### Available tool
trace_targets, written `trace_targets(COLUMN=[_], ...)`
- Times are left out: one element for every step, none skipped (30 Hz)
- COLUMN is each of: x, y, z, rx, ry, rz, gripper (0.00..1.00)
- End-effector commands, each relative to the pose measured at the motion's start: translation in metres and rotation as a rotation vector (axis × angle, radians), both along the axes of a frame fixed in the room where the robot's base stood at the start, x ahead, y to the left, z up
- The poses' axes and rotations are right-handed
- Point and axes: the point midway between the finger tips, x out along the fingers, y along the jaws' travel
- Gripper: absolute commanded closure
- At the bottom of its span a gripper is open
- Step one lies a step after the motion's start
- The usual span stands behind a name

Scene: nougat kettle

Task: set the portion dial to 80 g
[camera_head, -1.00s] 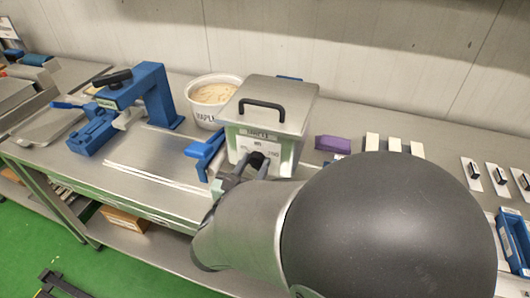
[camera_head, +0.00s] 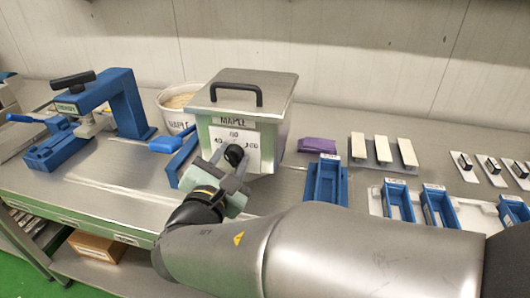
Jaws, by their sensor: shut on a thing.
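The metal kettle box (camera_head: 275,95), labelled MAPLE, stands on the bench with a lid and black handle. On its front is a white dial plate (camera_head: 222,133) with small numbers around it; 40 seems to be at the left, the others are too small to read surely. The black portion dial knob (camera_head: 234,154) sits in the middle of the plate. My gripper (camera_head: 232,161) reaches up from below, its two grey fingers closed around the knob. The fingers hide part of the knob, and its pointer direction cannot be told.
A blue lever (camera_head: 178,146) sticks out left of the kettle, and a white MAPLE tub (camera_head: 178,103) stands behind. A blue press (camera_head: 124,104) is at the left. Blue trays (camera_head: 327,182), pale bars (camera_head: 382,151) and a purple block (camera_head: 318,145) lie at the right.

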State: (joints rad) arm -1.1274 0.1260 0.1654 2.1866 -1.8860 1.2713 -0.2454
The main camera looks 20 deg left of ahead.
Motion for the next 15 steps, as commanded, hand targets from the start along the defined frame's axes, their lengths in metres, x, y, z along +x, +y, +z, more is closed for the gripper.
trace_targets(x=[0.0003, 0.0001, 0.0004, 0.0003, 0.0000, 0.0002, 0.0004, 0.0001, -0.0001, 0.0001, 0.0003, 0.0001, -0.0001, -0.0002, -0.0001], y=[-0.0008, -0.0005, -0.0008, -0.0008, -0.0005, -0.0007, -0.0009, -0.0006, -0.0003, -0.0005, -0.0007, -0.0005, -0.0004, -0.0002, -0.0001], z=[-0.0098, -0.0098, -0.0102, -0.0097, -0.0092, -0.0095, -0.0093, -0.0087, -0.0085, -0.0083, -0.0079, -0.0072, -0.0070, -0.0067, -0.0060], rx=[0.048, 0.076, 0.111, 0.137, 0.163, 0.196, 0.220, 0.242, 0.272, 0.293, 0.314, 0.338, 0.356, 0.373, 0.392], ry=[0.004, 0.009, 0.015, 0.018, 0.022, 0.027, 0.031, 0.035, 0.039, 0.043, 0.047, 0.050, 0.053, 0.056, 0.060], rz=[-0.002, -0.001, -0.002, -0.001, -0.001, -0.001, -0.002, -0.001, 0.000, -0.001, -0.002, -0.001, 0.000, 0.001, 0.000], gripper=[0.89, 0.89, 0.89, 0.89, 0.89, 0.89, 0.89, 0.89, 0.89, 0.89, 0.89, 0.89, 0.89, 0.89, 0.89])
